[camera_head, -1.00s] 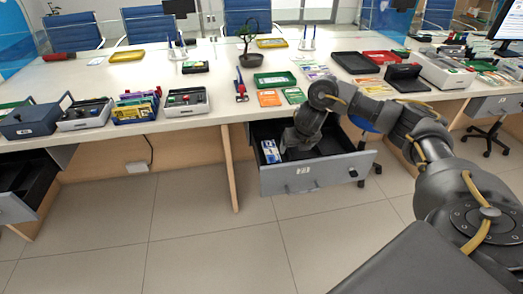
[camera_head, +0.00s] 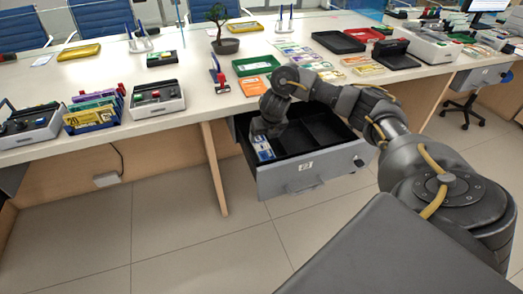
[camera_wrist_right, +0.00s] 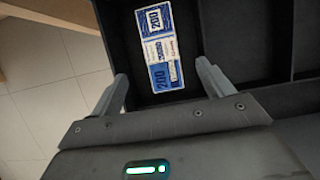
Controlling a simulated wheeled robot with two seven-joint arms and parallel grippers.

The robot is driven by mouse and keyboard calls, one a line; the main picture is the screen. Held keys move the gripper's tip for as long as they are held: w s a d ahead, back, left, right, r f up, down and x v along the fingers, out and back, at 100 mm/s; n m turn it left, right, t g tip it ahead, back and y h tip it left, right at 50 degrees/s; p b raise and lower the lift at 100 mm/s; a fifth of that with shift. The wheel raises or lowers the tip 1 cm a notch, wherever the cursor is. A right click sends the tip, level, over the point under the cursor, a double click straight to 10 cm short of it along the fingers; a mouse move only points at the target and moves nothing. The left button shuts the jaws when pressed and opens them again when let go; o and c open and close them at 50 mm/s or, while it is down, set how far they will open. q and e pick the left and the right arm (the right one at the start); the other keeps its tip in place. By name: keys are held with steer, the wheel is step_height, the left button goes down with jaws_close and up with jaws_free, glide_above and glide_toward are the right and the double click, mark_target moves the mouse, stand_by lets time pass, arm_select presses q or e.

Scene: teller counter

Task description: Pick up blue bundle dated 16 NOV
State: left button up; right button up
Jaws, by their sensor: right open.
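A blue-and-white bundle marked 200 (camera_head: 264,153) lies in the left compartment of the open drawer (camera_head: 300,180). In the right wrist view the bundle (camera_wrist_right: 158,48) lies lengthwise on the dark drawer floor, with a pale band across its middle. Its date is too small to read. My right gripper (camera_head: 262,132) is at the drawer's left compartment, above and close to the bundle. In the right wrist view its two fingers (camera_wrist_right: 163,78) are apart, with the bundle's near end between them in the picture and nothing gripped. My left gripper is not in view.
The drawer's other compartments look empty. On the white counter (camera_head: 200,105) above it stand a green tray (camera_head: 255,66), a potted plant (camera_head: 225,46), orange and green bundles, and a rack of bundles (camera_head: 92,115). Black and red trays stand farther right.

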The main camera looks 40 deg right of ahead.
mark_target(263, 148)
steer(key=b+x, duration=0.1)
steer(key=x, duration=0.2)
steer(key=shift+s, duration=0.15)
steer(key=shift+d+f, duration=0.1)
steer(key=b+x, duration=0.1)
steer(key=x, duration=0.3)
steer(key=shift+s+f+b, duration=0.1)
steer(key=shift+f+b, duration=0.1)
steer(key=shift+b, duration=0.1)
steer(key=shift+w+f, duration=0.25)
steer(key=shift+f, duration=0.2)
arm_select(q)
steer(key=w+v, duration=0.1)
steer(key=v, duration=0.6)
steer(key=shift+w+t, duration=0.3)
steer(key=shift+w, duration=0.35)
arm_select(e)
steer(key=c, duration=1.1)
